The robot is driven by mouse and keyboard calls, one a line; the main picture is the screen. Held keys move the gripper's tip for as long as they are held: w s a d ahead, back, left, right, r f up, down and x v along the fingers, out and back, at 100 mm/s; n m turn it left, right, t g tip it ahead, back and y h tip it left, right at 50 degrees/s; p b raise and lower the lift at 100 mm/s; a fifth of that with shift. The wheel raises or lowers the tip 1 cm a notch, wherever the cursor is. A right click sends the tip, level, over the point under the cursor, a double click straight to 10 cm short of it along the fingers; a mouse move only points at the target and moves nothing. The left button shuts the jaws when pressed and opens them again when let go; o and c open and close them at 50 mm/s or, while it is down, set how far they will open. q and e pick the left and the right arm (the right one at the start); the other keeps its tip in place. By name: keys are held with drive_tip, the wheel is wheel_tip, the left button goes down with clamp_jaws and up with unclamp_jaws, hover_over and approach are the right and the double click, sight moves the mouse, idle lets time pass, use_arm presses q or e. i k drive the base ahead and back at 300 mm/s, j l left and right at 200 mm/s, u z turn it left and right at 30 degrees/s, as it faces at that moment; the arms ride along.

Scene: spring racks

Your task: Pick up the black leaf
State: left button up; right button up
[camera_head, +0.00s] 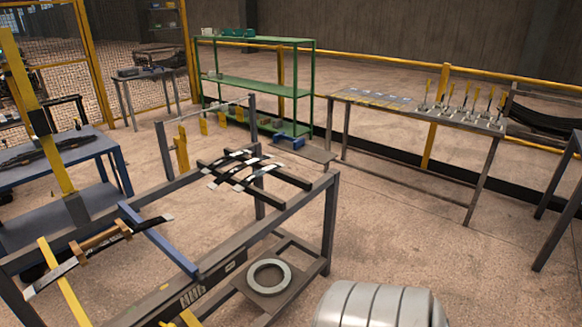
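Several black curved leaves (243,168) with pale ends lie side by side across two dark bars of the grey metal rack (312,203) in the middle. Another long dark leaf (52,277) with a pale tip lies at the lower left, with a brown wooden block (100,239) on it; its far end reaches the blue bar (158,239). I cannot tell which of these is the black leaf meant. Neither of my grippers shows in this view.
A grey ring (268,264) lies on the rack's low shelf. A long table (400,113) with yellow-handled tools stands behind, beside a green shelf (258,86). A blue-edged table (65,150) is left.

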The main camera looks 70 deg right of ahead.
sight(239, 187)
drive_tip(key=z, duration=2.55)
drive_tip(key=i+l+z, duration=0.1)
drive_tip(key=i+z, duration=0.4)
drive_tip(key=i, duration=2.65)
